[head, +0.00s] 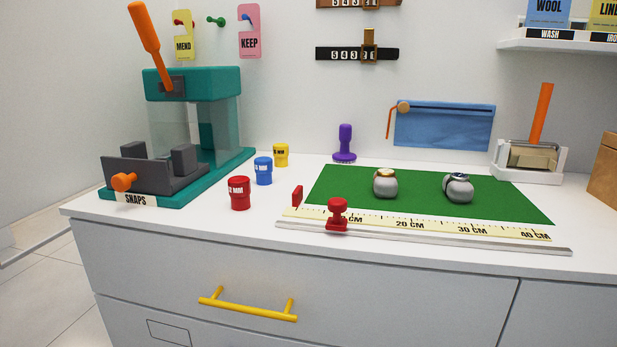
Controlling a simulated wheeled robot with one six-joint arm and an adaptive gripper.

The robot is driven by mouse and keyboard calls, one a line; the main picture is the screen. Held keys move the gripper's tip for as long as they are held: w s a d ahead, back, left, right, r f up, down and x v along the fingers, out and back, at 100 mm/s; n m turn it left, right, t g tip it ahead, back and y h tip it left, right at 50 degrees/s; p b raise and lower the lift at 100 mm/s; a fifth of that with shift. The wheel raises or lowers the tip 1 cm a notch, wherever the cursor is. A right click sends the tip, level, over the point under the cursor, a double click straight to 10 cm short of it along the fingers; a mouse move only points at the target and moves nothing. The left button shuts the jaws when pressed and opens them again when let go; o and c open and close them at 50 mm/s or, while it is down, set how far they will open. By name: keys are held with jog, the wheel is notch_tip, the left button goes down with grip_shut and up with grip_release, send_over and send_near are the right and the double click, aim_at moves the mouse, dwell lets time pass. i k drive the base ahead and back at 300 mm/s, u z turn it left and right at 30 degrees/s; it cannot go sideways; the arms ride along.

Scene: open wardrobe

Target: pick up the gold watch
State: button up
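Two small rounded grey stands are on the green mat (420,205) on the counter. The left grey stand (386,187) has a gold-coloured ring or face on top, which looks like the gold watch (385,171). The right grey stand (459,190) carries a silver and dark watch (458,176) on top. The watches are small, so their details are hard to tell. My gripper is not in view.
A ruler rail (420,228) with a red slider (337,214) runs along the mat's front edge. A purple stamp (345,143) stands behind the mat, and red (240,193), blue and yellow pots stand left. A teal press (180,140) fills the far left. A white holder (528,162) is at right.

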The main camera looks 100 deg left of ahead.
aim_at(384, 185)
jog(key=z, duration=0.1)
jog(key=k, duration=0.35)
jog(key=u, duration=2.5)
